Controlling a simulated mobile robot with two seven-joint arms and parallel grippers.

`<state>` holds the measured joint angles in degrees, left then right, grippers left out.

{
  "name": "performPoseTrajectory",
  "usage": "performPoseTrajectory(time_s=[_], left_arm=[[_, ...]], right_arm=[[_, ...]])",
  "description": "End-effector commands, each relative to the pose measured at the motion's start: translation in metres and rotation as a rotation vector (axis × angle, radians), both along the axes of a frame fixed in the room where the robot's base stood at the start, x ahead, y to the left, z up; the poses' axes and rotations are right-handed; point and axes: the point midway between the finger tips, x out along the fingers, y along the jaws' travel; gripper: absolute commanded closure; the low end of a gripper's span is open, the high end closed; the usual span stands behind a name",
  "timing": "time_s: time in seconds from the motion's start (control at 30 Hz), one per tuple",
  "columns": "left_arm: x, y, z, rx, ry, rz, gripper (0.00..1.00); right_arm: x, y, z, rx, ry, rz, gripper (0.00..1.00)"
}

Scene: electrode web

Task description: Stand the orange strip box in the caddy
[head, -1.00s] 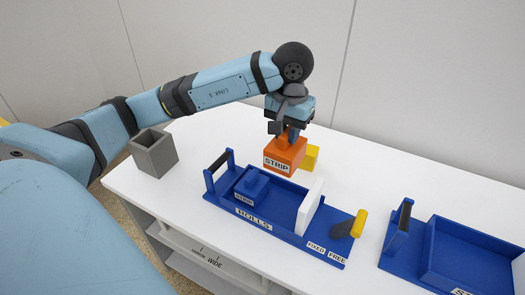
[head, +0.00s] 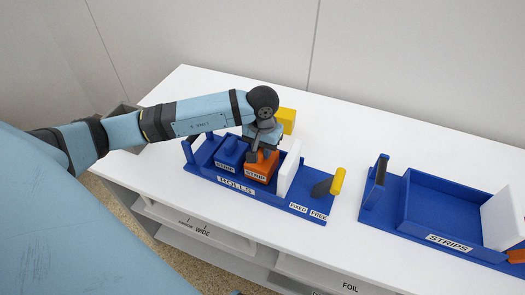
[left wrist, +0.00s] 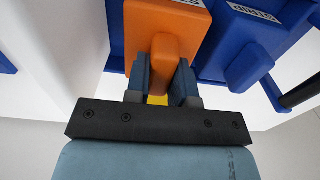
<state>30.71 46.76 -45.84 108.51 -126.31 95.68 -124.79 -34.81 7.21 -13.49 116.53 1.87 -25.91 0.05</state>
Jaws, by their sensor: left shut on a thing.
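The orange strip box (head: 261,168) with a STRIP label is upright inside the blue caddy labelled ROLLS (head: 270,197), between a blue strip box (head: 229,152) and a white upright plate (head: 288,168). My left gripper (head: 263,151) is above it, shut on the knob on its top. In the left wrist view the two fingers (left wrist: 164,84) sit on either side of the knob of the orange box (left wrist: 184,22); the blue box (left wrist: 236,50) is beside it. Whether the orange box rests on the caddy floor is hidden. My right gripper is out of view.
A yellow block (head: 287,119) stands behind the caddy. A yellow-topped lever (head: 336,182) is at the caddy's right end. A second blue caddy labelled STRIPS (head: 428,232) stands to the right, with an orange piece (head: 516,256) at the edge. A grey bin (head: 124,110) is partly behind my arm.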

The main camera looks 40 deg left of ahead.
Motion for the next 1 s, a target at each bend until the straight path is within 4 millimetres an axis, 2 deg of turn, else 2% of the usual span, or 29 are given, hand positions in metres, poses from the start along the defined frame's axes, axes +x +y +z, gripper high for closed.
performPoseTrajectory(time_s=[0.1, 0.47, 0.5, 0.57, 0.6, 0.87, 1.0], left_arm=[[0.0, -0.001, -0.012, -0.001, 0.0, 0.001, 1.0], [0.0, 0.0, -0.018, 0.0, 0.0, 0.0, 1.0], [0.0, 0.0, -0.016, 0.0, 0.0, 0.0, 0.68], [0.0, 0.0, -0.016, 0.0, 0.0, 0.0, 0.55], [0.0, 0.0, -0.016, 0.0, 0.0, 0.0, 0.52], [0.0, 0.0, -0.014, -0.001, 0.0, 0.0, 0.52], [0.001, 0.0, -0.004, 0.0, -0.003, 0.0, 0.52]], right_arm=[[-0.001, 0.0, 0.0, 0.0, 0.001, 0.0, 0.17], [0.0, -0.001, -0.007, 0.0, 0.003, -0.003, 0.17], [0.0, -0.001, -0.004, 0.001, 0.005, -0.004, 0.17], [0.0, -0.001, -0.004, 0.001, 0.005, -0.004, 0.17], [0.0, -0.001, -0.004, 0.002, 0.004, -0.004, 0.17], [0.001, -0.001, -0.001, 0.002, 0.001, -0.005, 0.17], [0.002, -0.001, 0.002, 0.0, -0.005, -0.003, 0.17]])
